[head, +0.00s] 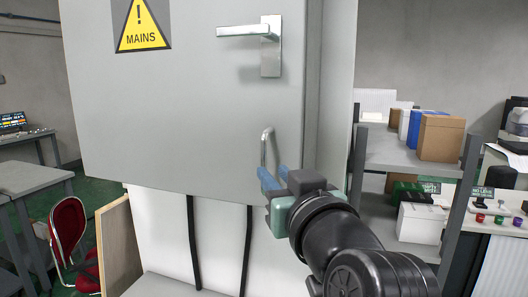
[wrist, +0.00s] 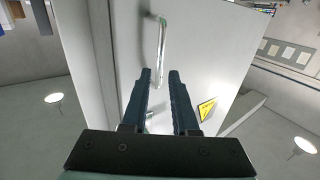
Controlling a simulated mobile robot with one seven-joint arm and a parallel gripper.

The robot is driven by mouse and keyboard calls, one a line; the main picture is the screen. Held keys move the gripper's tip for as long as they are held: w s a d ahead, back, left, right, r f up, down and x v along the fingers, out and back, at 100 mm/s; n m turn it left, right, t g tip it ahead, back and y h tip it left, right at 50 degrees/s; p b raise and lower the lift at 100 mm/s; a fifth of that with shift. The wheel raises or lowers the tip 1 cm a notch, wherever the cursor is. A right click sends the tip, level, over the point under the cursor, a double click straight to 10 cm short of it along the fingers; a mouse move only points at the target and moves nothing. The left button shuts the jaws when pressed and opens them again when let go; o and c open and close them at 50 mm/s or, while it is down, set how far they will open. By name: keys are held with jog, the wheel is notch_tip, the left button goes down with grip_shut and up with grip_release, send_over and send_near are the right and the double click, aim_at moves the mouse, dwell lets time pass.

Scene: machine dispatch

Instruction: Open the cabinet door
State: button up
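The grey cabinet door (head: 190,110) fills the middle of the head view and looks shut. It has a silver lever handle (head: 268,40) near its top right and a vertical silver bar handle (head: 267,150) lower down near the right edge. My gripper (head: 272,178) is at the lower end of the bar handle, its blue fingers apart. In the wrist view, the bar handle (wrist: 161,45) extends beyond my open gripper (wrist: 159,75), with one end lined up with the gap between the fingertips. I cannot tell whether they touch it.
A yellow mains warning sign (head: 141,25) is on the door. A shelf rack (head: 390,150) with boxes (head: 440,137) stands right of the cabinet, close to my arm. A red chair (head: 70,235) and a grey table (head: 30,178) are at left.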

aim_at(265, 163)
jog(key=p+x, duration=0.2)
jog(key=x, duration=0.3)
jog(key=shift+w+a+r, duration=0.1)
jog(key=shift+w+r, duration=0.05)
jog(key=shift+w, duration=0.2)
jog(key=shift+w+a, duration=0.15)
jog(key=shift+w, duration=0.4)
grip_shut()
dwell(0.6)
